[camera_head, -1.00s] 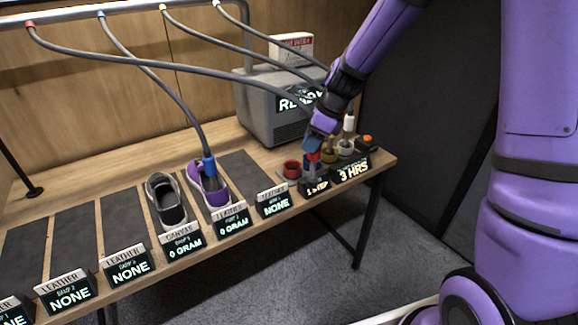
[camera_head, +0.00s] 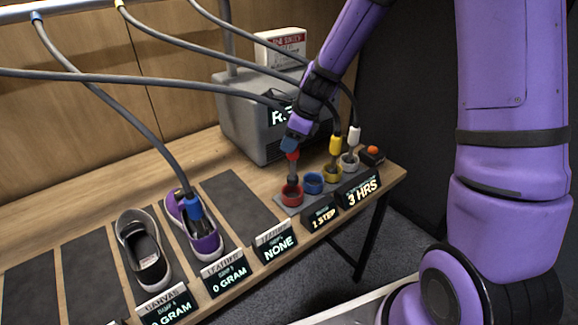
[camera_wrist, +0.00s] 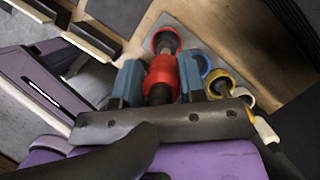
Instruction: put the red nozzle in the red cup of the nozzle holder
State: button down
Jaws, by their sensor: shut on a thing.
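My gripper (camera_head: 289,146) is shut on the red nozzle (camera_head: 293,157), which points down with its grey tip at the red cup (camera_head: 291,196). In the wrist view the red nozzle (camera_wrist: 162,74) sits between the blue fingers of my gripper (camera_wrist: 160,84), and its tip overlaps the red cup's ring (camera_wrist: 158,36). The tip looks to be at or inside the cup's opening; the exact depth is hard to tell. The nozzle holder (camera_head: 285,209) is a grey strip at the table's right end.
Beside the red cup are an empty blue cup (camera_head: 314,183), then cups with the yellow nozzle (camera_head: 335,145) and white nozzle (camera_head: 354,135). The blue nozzle (camera_head: 193,208) is in the purple shoe (camera_head: 206,240). A grey machine (camera_head: 245,115) stands behind. Hoses hang overhead.

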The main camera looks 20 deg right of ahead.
aim_at(290, 158)
jog(key=shift+f, duration=3.15)
jog(key=c, duration=0.7)
grip_release()
jog(key=v, duration=1.2)
jog(key=s+r+n+t+h, duration=0.1)
jog(key=s+r+n+h, duration=0.1)
jog(key=s+r+n, duration=1.05)
jog(key=s+d+r+n+t+h, duration=0.1)
jog(key=s+r+n, duration=0.2)
jog(key=s+n, duration=0.2)
jog(key=s+d+r+n+t+h, duration=0.1)
jog(key=s+r+n, duration=0.3)
jog(key=s, duration=0.6)
jog(key=shift+d+n, duration=0.75)
jog(key=shift+n, duration=0.2)
